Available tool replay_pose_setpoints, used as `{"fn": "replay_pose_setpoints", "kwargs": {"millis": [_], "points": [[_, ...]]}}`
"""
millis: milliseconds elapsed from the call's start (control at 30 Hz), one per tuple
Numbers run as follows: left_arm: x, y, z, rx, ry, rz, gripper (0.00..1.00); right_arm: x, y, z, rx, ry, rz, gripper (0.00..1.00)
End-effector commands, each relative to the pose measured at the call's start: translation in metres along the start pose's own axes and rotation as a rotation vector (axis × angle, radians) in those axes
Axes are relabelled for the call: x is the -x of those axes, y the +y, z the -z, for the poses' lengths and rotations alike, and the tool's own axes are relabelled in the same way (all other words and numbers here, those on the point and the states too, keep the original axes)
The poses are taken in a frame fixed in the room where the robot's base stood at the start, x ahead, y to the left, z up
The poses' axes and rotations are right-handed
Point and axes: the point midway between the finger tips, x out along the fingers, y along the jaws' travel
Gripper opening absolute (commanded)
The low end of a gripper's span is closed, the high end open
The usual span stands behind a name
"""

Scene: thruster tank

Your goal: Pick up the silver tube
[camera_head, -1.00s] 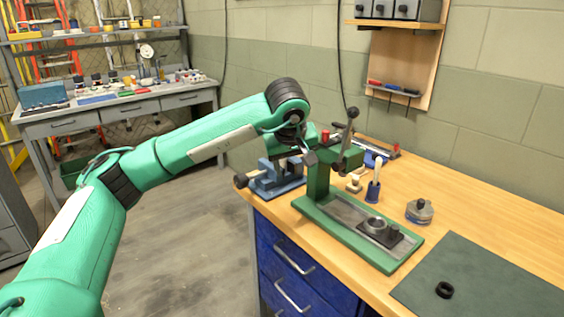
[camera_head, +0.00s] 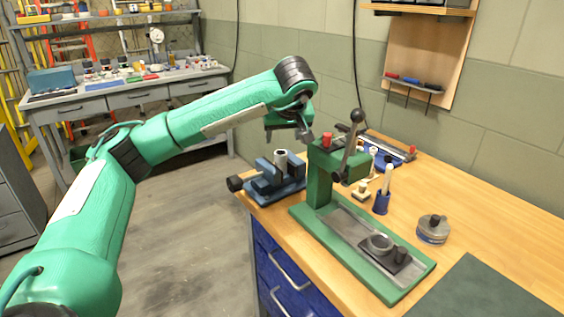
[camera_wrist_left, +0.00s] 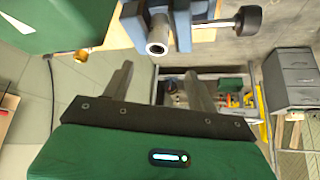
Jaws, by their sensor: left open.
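The silver tube (camera_head: 281,158) stands upright in the blue vise (camera_head: 268,185) at the bench's left corner. In the left wrist view the tube (camera_wrist_left: 157,36) shows its open round end, with the blue vise (camera_wrist_left: 182,22) around it at the top of the picture. My left gripper (camera_head: 288,134) is open and hangs above the vise, apart from the tube. In the left wrist view its two fingers (camera_wrist_left: 159,72) are spread with nothing between them, and the tube lies beyond their tips. My right gripper is not in view.
A green press (camera_head: 322,190) with a lever stands just right of the vise, close to my left gripper. A blue holder (camera_head: 381,203) and a round metal pot (camera_head: 433,229) stand farther right. A dark green mat (camera_head: 480,295) lies at the front right.

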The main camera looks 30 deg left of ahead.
Motion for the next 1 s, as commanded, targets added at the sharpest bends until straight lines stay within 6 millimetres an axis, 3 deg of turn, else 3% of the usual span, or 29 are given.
{"fn": "replay_pose_setpoints", "kwargs": {"millis": [133, 367, 700, 1000], "points": [[-0.028, 0.0, -0.001, 0.0, -0.003, 0.003, 0.59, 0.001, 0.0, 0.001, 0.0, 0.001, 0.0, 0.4], [-0.045, 0.001, -0.001, -0.002, -0.001, 0.0, 0.59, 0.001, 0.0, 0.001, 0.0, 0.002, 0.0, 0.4], [-0.09, 0.003, -0.003, 0.0, -0.002, 0.0, 0.59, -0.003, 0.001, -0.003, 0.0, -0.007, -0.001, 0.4], [-0.094, 0.003, -0.002, -0.001, 0.0, -0.001, 0.57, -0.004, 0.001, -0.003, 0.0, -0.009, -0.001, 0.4]]}}
